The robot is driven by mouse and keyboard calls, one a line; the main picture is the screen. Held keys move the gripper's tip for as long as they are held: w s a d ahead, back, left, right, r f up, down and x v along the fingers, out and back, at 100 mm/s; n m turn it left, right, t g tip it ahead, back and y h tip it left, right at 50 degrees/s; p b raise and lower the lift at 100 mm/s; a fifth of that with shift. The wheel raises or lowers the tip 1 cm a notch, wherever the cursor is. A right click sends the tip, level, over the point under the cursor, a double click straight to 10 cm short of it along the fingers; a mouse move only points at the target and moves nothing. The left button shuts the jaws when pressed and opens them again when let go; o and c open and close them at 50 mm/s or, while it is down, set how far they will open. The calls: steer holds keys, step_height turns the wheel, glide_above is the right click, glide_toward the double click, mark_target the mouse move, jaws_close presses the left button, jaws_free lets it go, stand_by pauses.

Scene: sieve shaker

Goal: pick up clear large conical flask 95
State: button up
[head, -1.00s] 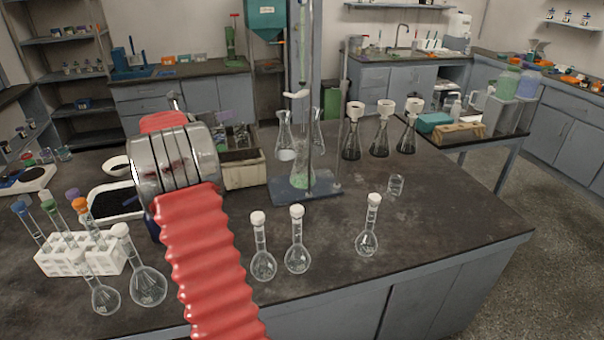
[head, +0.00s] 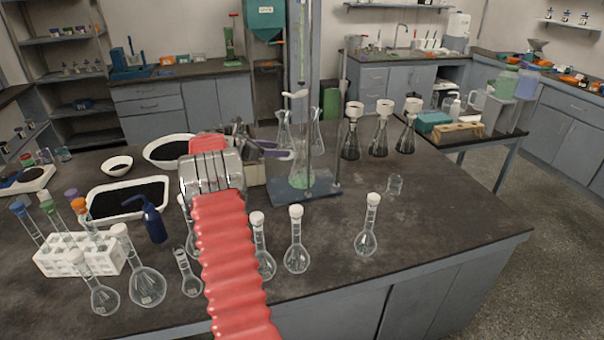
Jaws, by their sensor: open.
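Two clear conical flasks stand behind the retort stand, one at left (head: 284,128) and one at right (head: 318,132). A third conical flask (head: 301,172) stands on the stand's blue base, with pale green at its bottom. I cannot read which is number 95. My gripper (head: 284,150) extends beyond my red arm and points right towards these flasks. Its jaws are open and appear empty. It overlaps the lower part of the left flask in the picture; I cannot tell whether they touch.
The retort stand (head: 309,100) rises beside the flasks. Several funnel-topped flasks, including one nearby (head: 352,145), stand to the right. Volumetric flasks (head: 296,252) line the front.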

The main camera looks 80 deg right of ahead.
mark_target(298, 151)
steer(key=x, duration=0.7)
steer(key=shift+s+d+f, duration=0.1)
steer(key=shift+s+d, duration=0.15)
steer(key=shift+x, duration=2.55)
steer(key=shift+s, duration=0.1)
steer(key=shift+c, duration=0.6)
jaws_close()
